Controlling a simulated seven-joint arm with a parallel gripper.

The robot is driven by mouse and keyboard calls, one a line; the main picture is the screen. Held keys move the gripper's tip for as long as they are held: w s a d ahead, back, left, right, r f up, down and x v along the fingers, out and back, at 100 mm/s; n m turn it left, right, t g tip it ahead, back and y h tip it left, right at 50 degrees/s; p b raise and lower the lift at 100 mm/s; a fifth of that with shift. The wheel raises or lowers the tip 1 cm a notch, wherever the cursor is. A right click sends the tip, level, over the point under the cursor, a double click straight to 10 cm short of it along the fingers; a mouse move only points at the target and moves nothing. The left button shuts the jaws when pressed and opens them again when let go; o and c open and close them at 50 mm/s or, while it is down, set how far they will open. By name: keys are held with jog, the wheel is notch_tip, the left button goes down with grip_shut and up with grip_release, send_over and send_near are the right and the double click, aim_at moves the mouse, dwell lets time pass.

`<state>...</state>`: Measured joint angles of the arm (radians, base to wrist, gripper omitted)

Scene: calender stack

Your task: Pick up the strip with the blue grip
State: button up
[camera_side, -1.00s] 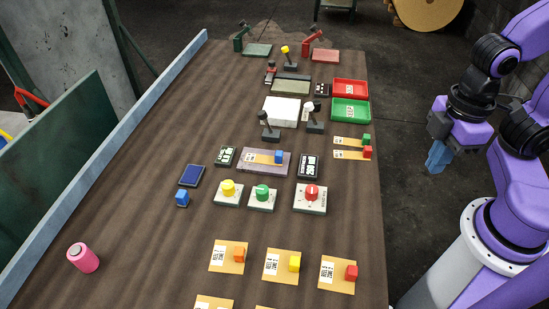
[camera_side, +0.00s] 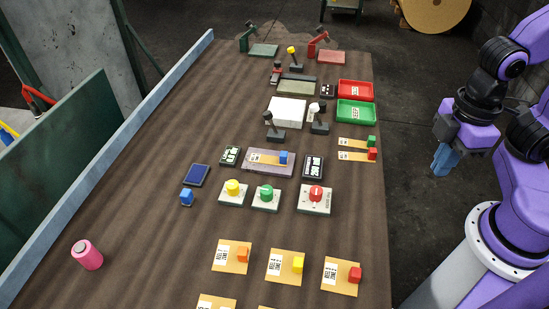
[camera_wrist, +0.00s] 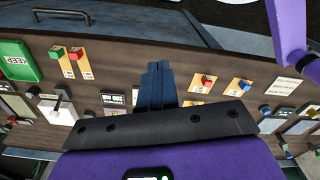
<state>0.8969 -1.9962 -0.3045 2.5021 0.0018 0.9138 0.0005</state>
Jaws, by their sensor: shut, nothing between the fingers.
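In the side view, an orange-yellow strip with a blue grip (camera_side: 283,158) lies on a mauve plate (camera_side: 255,169) mid-table. The wrist view shows a strip with a blue grip (camera_wrist: 246,84) right of the fingers, beside a strip with a red grip (camera_wrist: 206,80); it appears to be a different strip, at the near end of the table. My gripper (camera_side: 438,172) is shut and empty, off the table's right edge and apart from every strip. Its blue fingers (camera_wrist: 158,66) show in the wrist view and hide part of the table behind them.
Strips with orange (camera_side: 243,254), yellow (camera_side: 298,264) and red (camera_side: 355,274) grips lie nearer. Yellow, green and red knob boxes (camera_side: 315,208) stand before the plate, two black levers (camera_side: 273,132) behind it. A pink cylinder (camera_side: 88,255) stands left; bare table surrounds it.

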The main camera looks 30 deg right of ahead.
jog(key=o, duration=0.9)
jog(key=shift+o, duration=0.2)
